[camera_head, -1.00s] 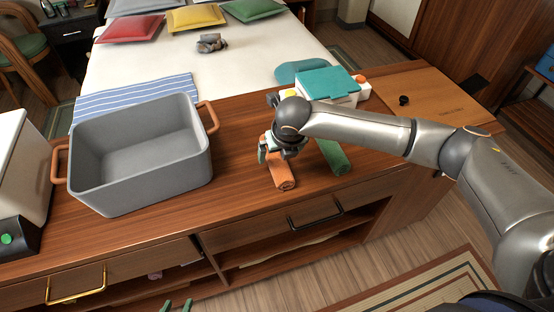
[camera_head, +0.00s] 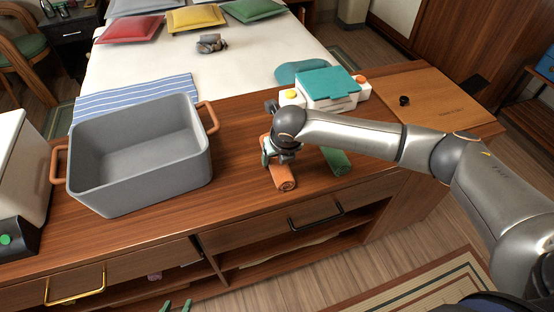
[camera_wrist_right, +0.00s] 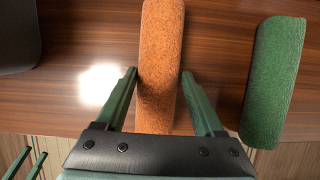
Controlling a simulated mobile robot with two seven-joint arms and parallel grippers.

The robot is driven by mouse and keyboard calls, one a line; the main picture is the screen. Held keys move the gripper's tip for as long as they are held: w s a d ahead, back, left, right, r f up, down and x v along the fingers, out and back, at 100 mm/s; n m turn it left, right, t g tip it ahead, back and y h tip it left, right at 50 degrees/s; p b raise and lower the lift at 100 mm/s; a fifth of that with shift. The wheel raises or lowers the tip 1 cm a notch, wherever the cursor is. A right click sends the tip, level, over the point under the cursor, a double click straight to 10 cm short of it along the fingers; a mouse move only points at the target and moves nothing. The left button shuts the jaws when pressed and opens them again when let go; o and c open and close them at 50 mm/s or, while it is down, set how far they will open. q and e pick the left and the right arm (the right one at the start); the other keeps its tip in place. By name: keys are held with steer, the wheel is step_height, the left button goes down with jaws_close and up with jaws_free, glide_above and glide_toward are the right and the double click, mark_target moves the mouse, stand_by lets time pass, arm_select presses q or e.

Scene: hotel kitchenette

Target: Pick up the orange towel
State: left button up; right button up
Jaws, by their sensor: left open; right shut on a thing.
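The rolled orange towel (camera_head: 284,178) lies on the wooden counter, right of the grey bin. My right gripper (camera_head: 273,151) is over it and shut on it. In the right wrist view the orange towel (camera_wrist_right: 161,60) runs between the two green fingers of my right gripper (camera_wrist_right: 160,76), one on each side. In the head view my wrist hides the towel's far part.
A green rolled towel (camera_head: 336,162) lies just right of the orange one. A grey bin (camera_head: 190,170) with orange handles stands to the left. A white box with a teal lid (camera_head: 327,83) stands behind. The right end of the counter (camera_head: 440,105) is mostly clear.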

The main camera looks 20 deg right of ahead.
steer(key=c, duration=0.5)
steer(key=shift+r, duration=0.15)
